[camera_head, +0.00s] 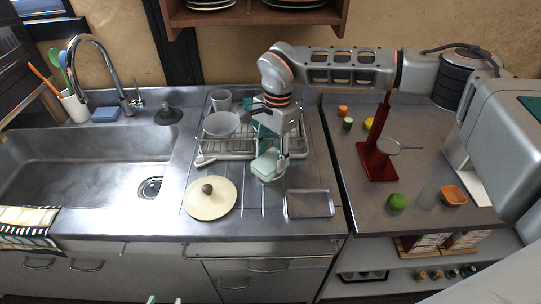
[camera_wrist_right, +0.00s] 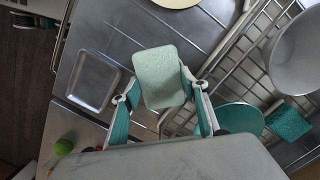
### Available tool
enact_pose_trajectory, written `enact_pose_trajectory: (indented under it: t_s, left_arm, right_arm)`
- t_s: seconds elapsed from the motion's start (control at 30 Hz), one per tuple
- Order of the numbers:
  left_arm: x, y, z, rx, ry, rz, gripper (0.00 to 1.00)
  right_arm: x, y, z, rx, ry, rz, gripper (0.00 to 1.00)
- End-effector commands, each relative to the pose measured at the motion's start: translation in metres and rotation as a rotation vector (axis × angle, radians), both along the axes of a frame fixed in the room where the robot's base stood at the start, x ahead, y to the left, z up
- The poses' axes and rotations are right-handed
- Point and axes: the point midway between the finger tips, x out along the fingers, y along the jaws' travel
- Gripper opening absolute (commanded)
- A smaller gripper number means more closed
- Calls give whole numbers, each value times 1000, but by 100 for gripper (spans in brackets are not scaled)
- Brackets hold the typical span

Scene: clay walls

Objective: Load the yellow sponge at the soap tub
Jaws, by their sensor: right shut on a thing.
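My right gripper (camera_head: 278,160) is over the counter, in front of the dish rack. It is shut on a pale green, round-cornered block (camera_head: 265,164) that looks like a sponge or small tub; I cannot tell which. In the right wrist view the block (camera_wrist_right: 160,75) sits between the teal fingers of the gripper (camera_wrist_right: 164,98). I see nothing that is clearly a yellow sponge or a soap tub.
The dish rack (camera_head: 228,152) holds bowls. A cream lid (camera_head: 210,204) and metal tray (camera_head: 309,204) lie in front. A blue sponge-like block (camera_head: 106,114) is behind the sink (camera_head: 75,165). A red stand (camera_head: 376,163) and small yellow thing (camera_head: 368,123) are on the right counter.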

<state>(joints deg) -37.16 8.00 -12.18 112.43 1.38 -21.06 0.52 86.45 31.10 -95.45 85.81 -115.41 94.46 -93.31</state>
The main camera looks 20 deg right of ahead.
Motion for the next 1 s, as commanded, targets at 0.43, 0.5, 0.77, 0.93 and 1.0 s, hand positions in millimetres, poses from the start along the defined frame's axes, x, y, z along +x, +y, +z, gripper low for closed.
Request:
enact_pose_trajectory:
  t_s: [0.43, 0.5, 0.77, 0.93, 1.0]
  left_arm:
    - [4, 0, 28, 0, -13, -1, 40]
    - [5, 0, 33, 0, -14, 0, 40]
    - [6, 0, 48, 0, -16, 0, 40]
    - [6, 0, 57, 0, -16, 0, 40]
    - [6, 0, 59, 0, -16, 0, 40]
  right_arm:
    - [0, 0, 32, 0, 0, 0, 27]
    - [0, 0, 37, 0, 0, 0, 27]
    - [0, 0, 56, -1, 0, 0, 27]
    - [0, 0, 68, 0, 0, 0, 27]
    - [0, 0, 70, 0, 0, 0, 27]
